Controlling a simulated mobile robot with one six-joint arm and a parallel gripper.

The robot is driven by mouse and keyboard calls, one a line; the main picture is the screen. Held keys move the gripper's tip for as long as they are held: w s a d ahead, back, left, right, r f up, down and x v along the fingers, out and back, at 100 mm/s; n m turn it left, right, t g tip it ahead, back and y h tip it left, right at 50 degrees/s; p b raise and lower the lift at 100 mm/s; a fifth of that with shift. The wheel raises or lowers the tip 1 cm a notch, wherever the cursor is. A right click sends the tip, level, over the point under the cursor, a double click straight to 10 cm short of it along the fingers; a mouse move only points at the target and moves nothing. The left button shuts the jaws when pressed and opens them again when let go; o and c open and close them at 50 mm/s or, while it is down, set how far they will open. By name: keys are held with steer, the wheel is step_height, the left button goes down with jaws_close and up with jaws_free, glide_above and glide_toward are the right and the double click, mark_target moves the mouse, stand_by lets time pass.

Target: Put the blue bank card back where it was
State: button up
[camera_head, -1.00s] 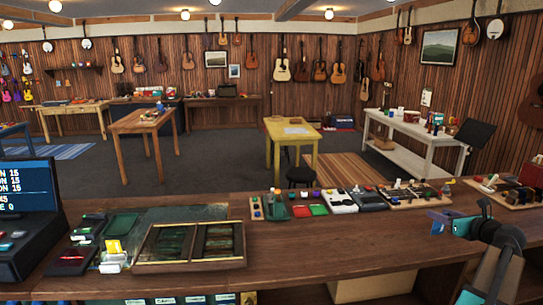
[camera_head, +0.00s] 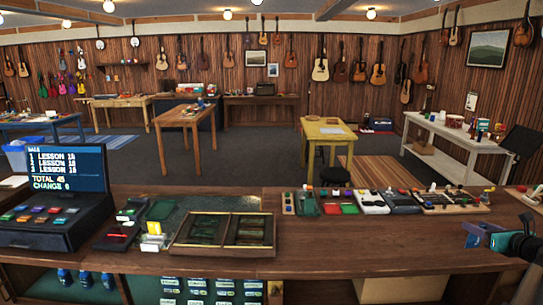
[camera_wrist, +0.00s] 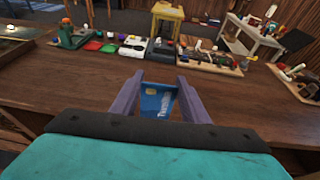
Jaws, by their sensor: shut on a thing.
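The blue bank card (camera_wrist: 158,102) is between the two purple fingers of my gripper (camera_wrist: 152,92) in the wrist view. It bears white lettering and a small yellowish mark. In the head view my gripper (camera_head: 474,232) is at the right edge, over the right part of the wooden counter (camera_head: 350,240). The gripper is shut on the card, apart from the goods at the counter's back. The place the card came from cannot be told from these frames.
A register (camera_head: 55,215) stands at the counter's left. A wooden tray with green compartments (camera_head: 180,245) lies right of it. Small coloured items and boards (camera_head: 455,203) line the back edge. The counter's middle front is clear. A yellow table (camera_head: 328,132) stands beyond.

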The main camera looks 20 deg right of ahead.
steer(key=w+a+f+n+y, duration=0.25)
steer(key=w+a, duration=0.45)
steer(key=a, duration=0.4)
steer(key=w+a+f+n+y, duration=0.25)
steer(key=w+a, duration=0.45)
steer(key=a, duration=0.4)
steer(key=w+a+f+n+y, duration=0.2)
steer(key=w+a+y, duration=0.3)
steer(key=a, duration=0.7)
steer(key=w+a+f+n+g+y, duration=0.1)
steer(key=a+f+n+g+y, duration=0.2)
steer(key=a, duration=1.4)
steer(key=w+a+f+n+g+y, duration=0.1)
steer(key=a+f+n+g+y, duration=0.2)
steer(key=a, duration=1.4)
step_height(320, 180, down, 10)
steer(key=a+n+b, duration=0.1)
steer(key=b, duration=0.9)
steer(key=shift+s+r, duration=0.2)
steer(key=shift+r, duration=0.05)
steer(key=f, duration=0.2)
steer(key=s+f, duration=0.1)
steer(key=f, duration=0.1)
steer(key=shift+s+a+f, duration=0.15)
steer(key=shift+f, duration=0.05)
